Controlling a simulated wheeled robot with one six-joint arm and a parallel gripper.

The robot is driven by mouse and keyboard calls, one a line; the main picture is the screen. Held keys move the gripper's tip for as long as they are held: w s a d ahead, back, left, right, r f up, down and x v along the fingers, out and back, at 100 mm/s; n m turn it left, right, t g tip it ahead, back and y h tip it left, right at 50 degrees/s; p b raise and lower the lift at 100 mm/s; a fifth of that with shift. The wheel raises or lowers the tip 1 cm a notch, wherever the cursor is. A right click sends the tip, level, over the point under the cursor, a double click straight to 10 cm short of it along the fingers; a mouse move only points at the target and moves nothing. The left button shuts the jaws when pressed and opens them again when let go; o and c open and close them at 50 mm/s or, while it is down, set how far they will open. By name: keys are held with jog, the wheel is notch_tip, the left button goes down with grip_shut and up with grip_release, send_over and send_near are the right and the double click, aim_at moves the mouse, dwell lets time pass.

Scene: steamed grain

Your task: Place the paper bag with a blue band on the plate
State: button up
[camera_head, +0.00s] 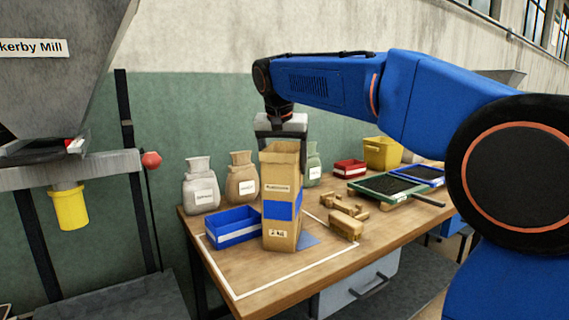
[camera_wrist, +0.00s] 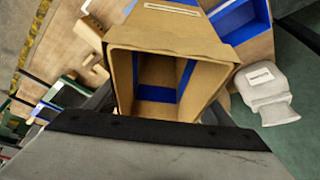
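The tan paper bag (camera_head: 281,180) has a blue band around its middle and small pale labels. It is upright with its top open, above or on the front part of the bench; I cannot tell whether its base touches the surface. My gripper (camera_head: 282,142) is at the bag's top from above, its dark fingers close against opposite sides. In the wrist view the open mouth of the bag (camera_wrist: 170,42) lies between the fingers. A flat blue piece, perhaps the plate (camera_head: 308,241), shows partly behind the bag's lower right side; the bag hides the rest.
A blue bin (camera_head: 233,227) stands just left of the bag. Grey (camera_head: 201,184) and brown (camera_head: 242,179) sacks stand behind, with a green sack (camera_head: 313,165). Wooden pieces (camera_head: 346,222) lie to the right, then trays (camera_head: 388,186). The bench front (camera_head: 290,278) inside the white outline is clear.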

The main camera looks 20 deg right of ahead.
jog(key=shift+o, duration=0.9)
